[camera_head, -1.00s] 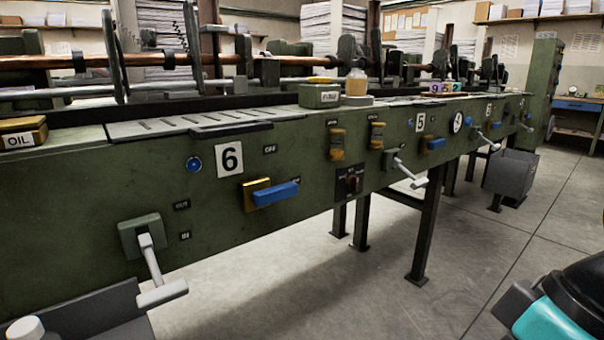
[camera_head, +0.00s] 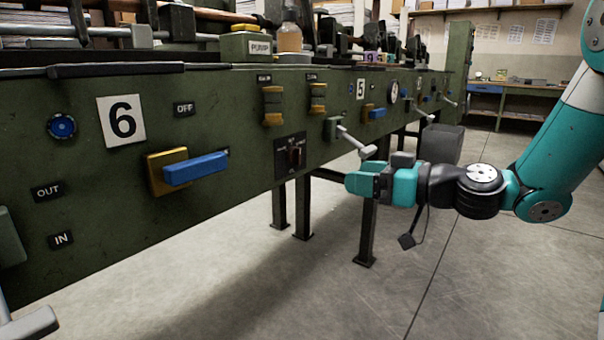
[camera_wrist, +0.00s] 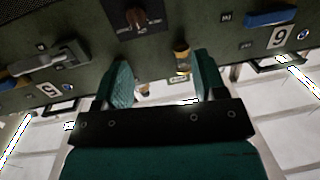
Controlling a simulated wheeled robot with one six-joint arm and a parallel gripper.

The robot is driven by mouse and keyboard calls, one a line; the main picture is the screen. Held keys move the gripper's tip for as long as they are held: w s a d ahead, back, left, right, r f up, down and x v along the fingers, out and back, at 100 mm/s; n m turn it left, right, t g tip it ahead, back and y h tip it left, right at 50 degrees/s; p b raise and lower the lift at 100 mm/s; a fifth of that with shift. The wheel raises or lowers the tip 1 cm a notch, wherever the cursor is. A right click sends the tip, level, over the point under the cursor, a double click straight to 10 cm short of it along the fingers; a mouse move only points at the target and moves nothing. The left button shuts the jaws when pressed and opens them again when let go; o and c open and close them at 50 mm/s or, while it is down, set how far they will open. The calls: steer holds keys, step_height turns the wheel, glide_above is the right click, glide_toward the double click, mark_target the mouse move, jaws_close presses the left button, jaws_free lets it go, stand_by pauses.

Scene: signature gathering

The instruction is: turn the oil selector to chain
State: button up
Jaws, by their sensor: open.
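A small black selector plate with a dark reddish-brown knob (camera_head: 294,154) sits on the green machine's front, right of the blue lever by the number 6. Its lettering is too small to read. The knob also shows at the top of the wrist view (camera_wrist: 137,17), beyond the fingertips. My gripper (camera_head: 362,183) is open and empty, to the right of the plate and apart from it, over the floor side. In the wrist view my gripper (camera_wrist: 160,85) has its two teal fingers spread, with a small yellow-brown fitting showing near the right finger.
A blue lever (camera_head: 196,169) on a yellow block stands left of the plate. Two yellow-brown switches (camera_head: 272,105) sit above it. A grey crank handle (camera_head: 355,143) juts out close to my gripper. A PUMP box (camera_head: 247,46) is on top. The floor in front is clear.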

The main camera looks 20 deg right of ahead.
steer(key=w+d+t, duration=0.1)
steer(key=d, duration=0.2)
steer(key=h+p, duration=0.1)
glide_toward(300, 155)
steer(key=shift+m+t, duration=0.4)
steer(key=x, duration=0.9)
steer(key=shift+w+a+f, duration=0.15)
steer(key=shift+a+f, duration=0.05)
steer(key=shift+f, duration=0.1)
steer(key=c, duration=0.9)
